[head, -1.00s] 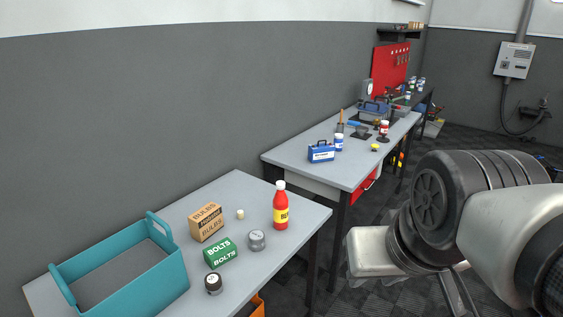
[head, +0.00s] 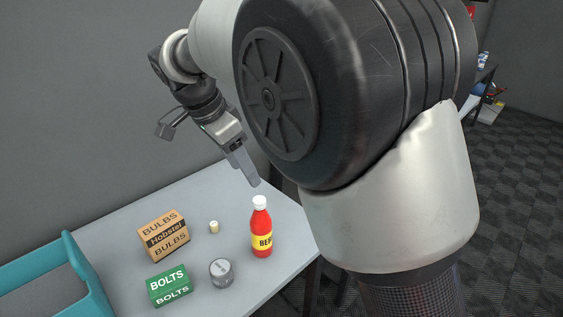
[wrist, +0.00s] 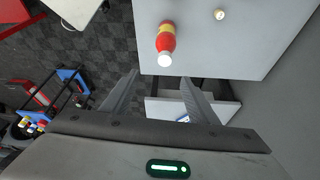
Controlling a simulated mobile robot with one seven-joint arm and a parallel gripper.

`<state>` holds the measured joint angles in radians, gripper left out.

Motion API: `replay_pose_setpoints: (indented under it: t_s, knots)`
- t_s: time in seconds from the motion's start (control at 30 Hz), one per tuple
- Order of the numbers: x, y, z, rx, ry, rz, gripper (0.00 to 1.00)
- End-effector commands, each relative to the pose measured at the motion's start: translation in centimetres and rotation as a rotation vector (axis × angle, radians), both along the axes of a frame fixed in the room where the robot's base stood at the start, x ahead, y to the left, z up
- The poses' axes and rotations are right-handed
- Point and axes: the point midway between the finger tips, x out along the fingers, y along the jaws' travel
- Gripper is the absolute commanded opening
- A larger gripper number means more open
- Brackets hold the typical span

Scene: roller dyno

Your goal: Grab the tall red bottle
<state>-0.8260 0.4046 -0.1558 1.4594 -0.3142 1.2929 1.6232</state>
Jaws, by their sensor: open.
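The tall red bottle (head: 261,228) has a white cap and a yellow label. It stands upright near the right end of the grey table (head: 120,215). My gripper (head: 254,181) is open and empty, above and behind the bottle in the head view. In the wrist view the bottle (wrist: 165,42) lies beyond the gap between my two fingers (wrist: 158,85), with its white cap toward me. The fingers do not appear to touch it.
A small cream item (head: 214,227), a grey tin (head: 221,272), a green bolts box (head: 169,286) and a brown bulbs box (head: 164,236) stand left of the bottle. A teal tray (head: 88,268) is farther left. The wall is behind the table.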

Motion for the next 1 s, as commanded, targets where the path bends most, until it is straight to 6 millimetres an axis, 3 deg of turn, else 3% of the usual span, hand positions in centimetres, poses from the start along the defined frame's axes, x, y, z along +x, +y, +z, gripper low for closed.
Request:
replay_pose_setpoints:
  t_s: [0.03, 0.17, 0.7, 1.0]
  knots:
    - [0.0, 1.1, -0.6, -0.009, -0.010, -0.015, 0.54]
    - [0.2, 2.1, -1.6, -0.017, -0.025, -0.045, 0.54]
    - [2.6, -1.2, -11.1, -0.020, -0.026, -0.051, 0.54]
    - [3.1, -2.1, -13.3, -0.019, -0.025, -0.051, 0.54]
